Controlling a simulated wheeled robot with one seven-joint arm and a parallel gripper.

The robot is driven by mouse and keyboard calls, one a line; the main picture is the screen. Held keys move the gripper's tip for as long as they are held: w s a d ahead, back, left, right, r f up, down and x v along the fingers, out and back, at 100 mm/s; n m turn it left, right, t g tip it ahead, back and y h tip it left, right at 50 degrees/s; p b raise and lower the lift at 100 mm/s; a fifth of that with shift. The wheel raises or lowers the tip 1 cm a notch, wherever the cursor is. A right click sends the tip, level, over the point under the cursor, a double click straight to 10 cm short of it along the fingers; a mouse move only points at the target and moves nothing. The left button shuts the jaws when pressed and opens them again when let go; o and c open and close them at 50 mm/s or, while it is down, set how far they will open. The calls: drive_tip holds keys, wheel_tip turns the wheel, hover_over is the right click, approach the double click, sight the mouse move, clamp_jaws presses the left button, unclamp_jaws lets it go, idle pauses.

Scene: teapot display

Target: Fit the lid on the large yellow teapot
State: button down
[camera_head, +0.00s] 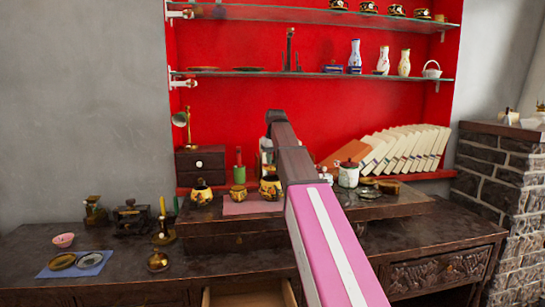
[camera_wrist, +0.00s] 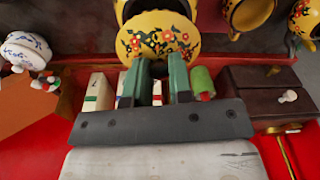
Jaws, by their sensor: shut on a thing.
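The large yellow teapot (camera_head: 270,189) stands on the raised dark chest, partly hidden by my arm. In the wrist view, which is upside down, a round yellow lid with red flowers (camera_wrist: 160,37) is in front of my gripper (camera_wrist: 160,70). My two green fingers are shut at the lid's knob, which is mostly hidden between them. A dark opening with a yellow rim shows just beyond the lid, so the lid is close over the teapot. I cannot tell whether they touch. In the head view my gripper (camera_head: 266,160) is just above the teapot, and the lid is not clear.
Leaning books (camera_head: 405,150), a small drawer box (camera_head: 201,161) and a green cylinder (camera_head: 239,173) are behind.

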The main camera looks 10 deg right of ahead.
sight(273, 164)
drive_tip(key=shift+f, duration=1.9)
drive_tip(key=shift+f, duration=0.2)
drive_tip(key=c, duration=0.9)
unclamp_jaws()
drive_tip(key=shift+c, duration=0.2)
drive_tip(key=r, duration=0.7)
drive_tip(key=s+r, duration=0.1)
drive_tip(key=r, duration=0.2)
drive_tip(key=shift+s+d+r, duration=0.1)
drive_tip(key=shift+d+r, duration=0.1)
drive_tip(key=shift+d, duration=0.05)
drive_tip(key=shift+r, duration=0.15)
drive_tip(key=shift+s, duration=0.15)
